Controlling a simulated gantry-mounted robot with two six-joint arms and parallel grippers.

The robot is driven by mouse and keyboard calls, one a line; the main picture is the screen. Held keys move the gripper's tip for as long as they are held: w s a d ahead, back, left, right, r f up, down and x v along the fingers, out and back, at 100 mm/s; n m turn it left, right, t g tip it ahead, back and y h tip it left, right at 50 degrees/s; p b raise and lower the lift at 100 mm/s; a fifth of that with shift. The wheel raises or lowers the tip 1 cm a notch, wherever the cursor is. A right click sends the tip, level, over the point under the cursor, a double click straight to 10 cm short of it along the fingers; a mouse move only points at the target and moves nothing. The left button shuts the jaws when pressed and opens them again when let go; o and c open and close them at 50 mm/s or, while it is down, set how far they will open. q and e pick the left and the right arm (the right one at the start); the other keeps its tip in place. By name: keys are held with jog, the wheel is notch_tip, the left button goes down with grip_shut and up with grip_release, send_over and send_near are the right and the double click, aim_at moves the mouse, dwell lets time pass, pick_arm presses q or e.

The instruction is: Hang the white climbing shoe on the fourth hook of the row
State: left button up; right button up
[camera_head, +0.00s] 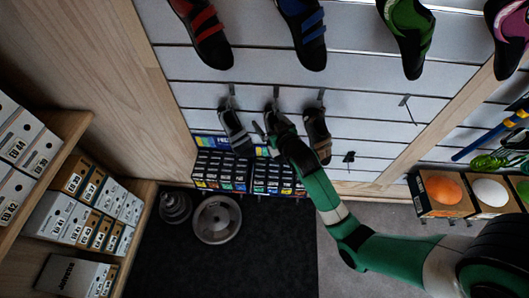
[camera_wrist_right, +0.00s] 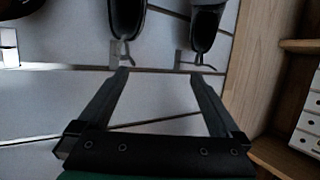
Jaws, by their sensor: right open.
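Three shoes hang in the lower row on the slatted wall. A light grey shoe (camera_head: 237,133), the palest of them, hangs at the left. It seems to be the shoe at the right in the right wrist view (camera_wrist_right: 205,26). A dark shoe (camera_wrist_right: 127,16) hangs beside it, mostly hidden by my arm in the head view. A brown shoe (camera_head: 318,136) hangs third. The fourth hook (camera_head: 406,103) is bare. My right gripper (camera_head: 266,131) is in front of the second shoe; in the wrist view its fingers (camera_wrist_right: 158,73) are open and empty, apart from both shoes. My left gripper is out of view.
Larger shoes, including a red-strapped one (camera_head: 205,33) and a green one (camera_head: 408,38), hang above. Stacked small boxes (camera_head: 230,172) stand below the row. Weight plates (camera_head: 217,219) lie on the dark mat. A wooden shelf with shoe boxes (camera_head: 85,205) is at left.

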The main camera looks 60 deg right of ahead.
jog(key=m+g+b, duration=0.1)
jog(key=b, duration=0.2)
send_near(271, 119)
jog(key=s+a, duration=0.3)
jog(key=shift+h, duration=0.4)
jog(key=b+x, duration=0.4)
jog(key=x, duration=0.6)
jog(key=shift+w+d+f, duration=0.1)
jog(key=shift+d+f, duration=0.15)
jog(key=shift+d, duration=0.05)
jog(key=shift+w+d+f+b, duration=0.1)
jog(key=shift+w+d+b, duration=0.35)
jog(key=shift+w, duration=0.05)
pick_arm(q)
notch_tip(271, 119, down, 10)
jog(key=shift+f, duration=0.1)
pick_arm(e)
jog(key=c, duration=1.5)
jog(key=shift+o, duration=0.2)
jog(key=shift+s+a+r+p, duration=0.1)
jog(key=shift+a+r+p, duration=0.1)
jog(key=shift+r+p, duration=0.6)
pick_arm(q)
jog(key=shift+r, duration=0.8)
pick_arm(e)
jog(key=shift+f, duration=0.1)
